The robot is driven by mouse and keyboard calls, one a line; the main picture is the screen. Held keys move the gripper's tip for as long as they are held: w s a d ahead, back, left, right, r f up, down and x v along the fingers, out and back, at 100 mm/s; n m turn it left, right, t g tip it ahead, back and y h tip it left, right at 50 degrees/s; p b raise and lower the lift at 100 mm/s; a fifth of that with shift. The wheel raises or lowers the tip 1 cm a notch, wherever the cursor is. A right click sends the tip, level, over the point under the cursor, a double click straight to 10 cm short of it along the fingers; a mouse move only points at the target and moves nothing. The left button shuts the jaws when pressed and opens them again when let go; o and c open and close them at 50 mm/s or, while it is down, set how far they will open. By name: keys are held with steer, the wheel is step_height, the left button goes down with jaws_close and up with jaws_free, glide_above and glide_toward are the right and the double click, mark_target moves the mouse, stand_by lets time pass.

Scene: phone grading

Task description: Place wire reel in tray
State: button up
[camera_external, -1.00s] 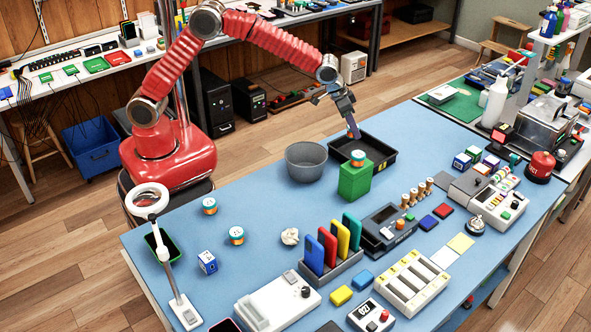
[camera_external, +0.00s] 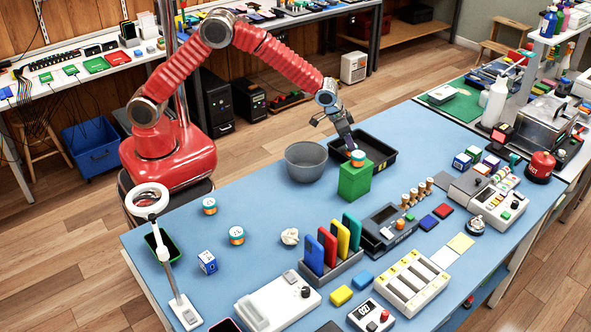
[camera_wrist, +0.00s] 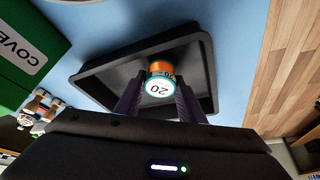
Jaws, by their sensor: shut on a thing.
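The wire reel (camera_wrist: 160,78), orange with a teal rim and a white end marked 20, is between my fingers in the wrist view. My gripper (camera_wrist: 158,100) is shut on it. The black tray (camera_wrist: 105,80) lies behind the reel in that view; I cannot tell whether the reel touches its floor. In the external view my gripper (camera_external: 350,149) points down at the near left part of the tray (camera_external: 386,156).
The green box (camera_external: 354,181) stands close in front of the tray, and a grey bin (camera_external: 305,162) stands to its left. Two more reels, one farther back (camera_external: 209,206) and one nearer (camera_external: 236,235), stand on the blue table. The table's left middle has free room.

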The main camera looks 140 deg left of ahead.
steer(key=shift+f, duration=0.3)
steer(key=o, duration=1)
steer(key=shift+f, duration=0.1)
steer(key=v, duration=1.2)
stand_by(0.4)
